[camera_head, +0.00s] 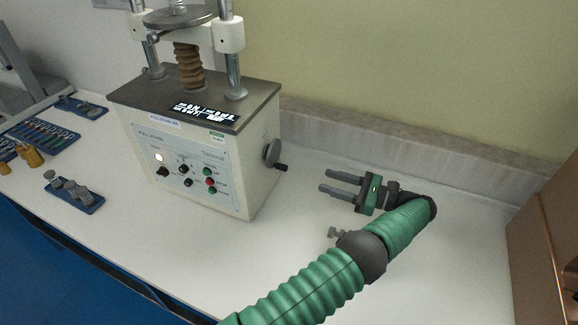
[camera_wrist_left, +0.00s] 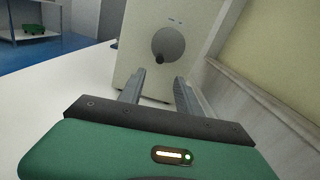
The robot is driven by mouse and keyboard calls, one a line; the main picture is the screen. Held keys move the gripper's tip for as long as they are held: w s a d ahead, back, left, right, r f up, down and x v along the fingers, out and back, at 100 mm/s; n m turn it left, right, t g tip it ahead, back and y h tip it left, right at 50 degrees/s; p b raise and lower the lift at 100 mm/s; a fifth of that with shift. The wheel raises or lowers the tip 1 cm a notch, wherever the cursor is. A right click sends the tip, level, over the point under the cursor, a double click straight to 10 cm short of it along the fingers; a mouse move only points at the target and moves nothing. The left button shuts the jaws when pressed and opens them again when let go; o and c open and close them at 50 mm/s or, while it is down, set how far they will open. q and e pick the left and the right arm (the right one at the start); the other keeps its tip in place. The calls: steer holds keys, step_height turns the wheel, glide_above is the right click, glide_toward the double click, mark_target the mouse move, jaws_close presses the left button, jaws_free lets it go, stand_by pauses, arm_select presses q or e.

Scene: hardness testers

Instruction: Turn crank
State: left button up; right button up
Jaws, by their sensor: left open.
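The crank is a grey disc (camera_head: 271,152) with a short dark handle (camera_head: 281,167) on the right side of the white tester (camera_head: 255,165). In the left wrist view the crank disc (camera_wrist_left: 169,42) is straight ahead, with its handle (camera_wrist_left: 159,59) at the lower left of the disc. My left gripper (camera_head: 325,181) is open and empty, to the right of the crank and apart from it, with its fingers pointing at the tester. In the left wrist view the open fingers (camera_wrist_left: 160,78) lie just below the handle in the picture. My right gripper is not in view.
The tester's front panel (camera_head: 190,172) has several knobs and buttons. Blue trays with small parts (camera_head: 86,206) lie on the white bench (camera_head: 150,238) to the left. A wall ledge (camera_head: 400,160) runs behind my left gripper. A brown box (camera_head: 545,230) stands at the far right.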

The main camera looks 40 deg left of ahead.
arm_select(q)
steer(key=p, duration=0.2)
glide_toward(278, 155)
steer(key=s+a+f, duration=0.1)
steer(key=s+a, duration=0.2)
steer(key=s, duration=0.1)
steer(key=shift+s+a+f, duration=0.1)
steer(key=shift+a+f, duration=0.15)
steer(key=shift+a, duration=0.5)
jaws_close()
